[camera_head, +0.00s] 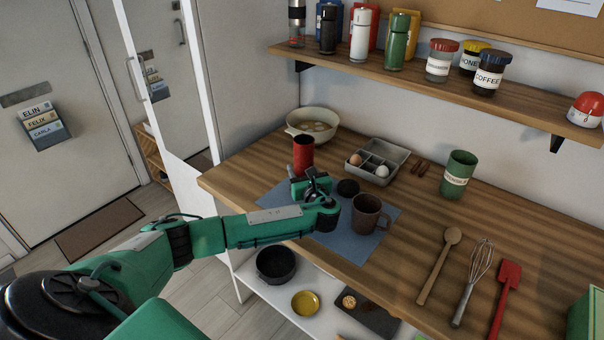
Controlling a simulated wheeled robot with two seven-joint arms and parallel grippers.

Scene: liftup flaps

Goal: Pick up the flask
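A red cylinder (303,150), which looks like the flask, stands upright on the wooden counter at the back edge of the blue mat. Its lower part is hidden behind my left gripper. A small round black piece (348,188), perhaps a lid, lies on the mat just right of the gripper. My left gripper (311,178) is right in front of the red cylinder, its dark fingers near the cylinder's lower part. I cannot tell whether the fingers touch or close on it. My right gripper is out of view. Black, white (361,35) and green (397,42) bottles stand on the shelf above.
A brown mug (367,214) stands close to the right of my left gripper. Behind are a cream pot (312,123) and a grey egg tray (376,161). A green canister (458,174) and utensils are at right. The shelf (440,92) overhangs the counter's back.

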